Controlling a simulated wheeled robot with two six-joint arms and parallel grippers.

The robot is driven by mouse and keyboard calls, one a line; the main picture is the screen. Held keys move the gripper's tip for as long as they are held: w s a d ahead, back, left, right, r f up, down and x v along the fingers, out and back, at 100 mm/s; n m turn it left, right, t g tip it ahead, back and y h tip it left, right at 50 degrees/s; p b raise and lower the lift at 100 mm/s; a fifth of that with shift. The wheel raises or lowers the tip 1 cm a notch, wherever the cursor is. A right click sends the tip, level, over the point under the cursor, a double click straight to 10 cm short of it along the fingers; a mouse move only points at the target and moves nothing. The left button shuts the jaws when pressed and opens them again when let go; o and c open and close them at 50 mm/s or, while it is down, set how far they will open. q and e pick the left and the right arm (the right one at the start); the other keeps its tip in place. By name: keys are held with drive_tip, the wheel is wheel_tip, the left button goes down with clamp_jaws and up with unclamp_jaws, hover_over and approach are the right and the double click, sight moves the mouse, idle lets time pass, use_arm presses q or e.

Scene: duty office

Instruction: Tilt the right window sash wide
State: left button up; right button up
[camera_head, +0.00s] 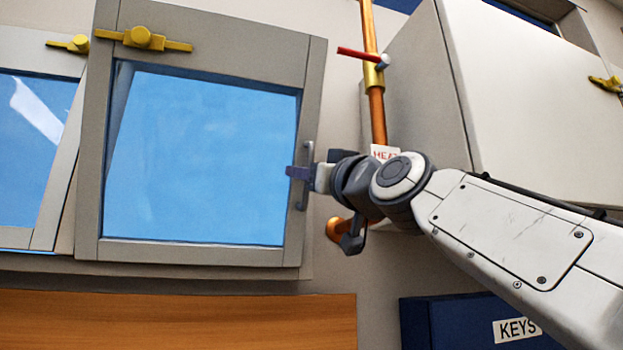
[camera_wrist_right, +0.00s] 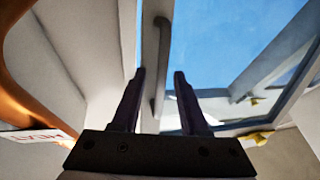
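The right window sash (camera_head: 312,95) has a grey frame and blue glass. It stands out of line with the neighbouring window and appears tilted out of its frame; how far, I cannot tell. A grey upright handle (camera_head: 304,190) sits on its right stile; it also shows in the right wrist view (camera_wrist_right: 162,50). My right gripper (camera_head: 298,173) is at the handle. In the wrist view its two dark fingers (camera_wrist_right: 160,72) are apart, with the handle between them. Contact with the handle is not clear. My left gripper is out of view.
A copper pipe (camera_head: 377,110) with a red-levered valve (camera_head: 360,55) runs close right of the sash. A pale cabinet (camera_head: 540,100) stands behind my right arm. A blue key box (camera_head: 450,325) is below. Another window (camera_head: 35,140) is at the left, and a wooden panel (camera_head: 170,320) lies underneath.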

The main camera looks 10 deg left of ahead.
drive_tip(key=shift+s+d+f+b, duration=0.2)
drive_tip(key=shift+b, duration=0.1)
drive_tip(key=b+v, duration=0.6)
drive_tip(key=v, duration=0.3)
drive_tip(key=shift+s+d, duration=0.3)
drive_tip(key=shift+f, duration=0.2)
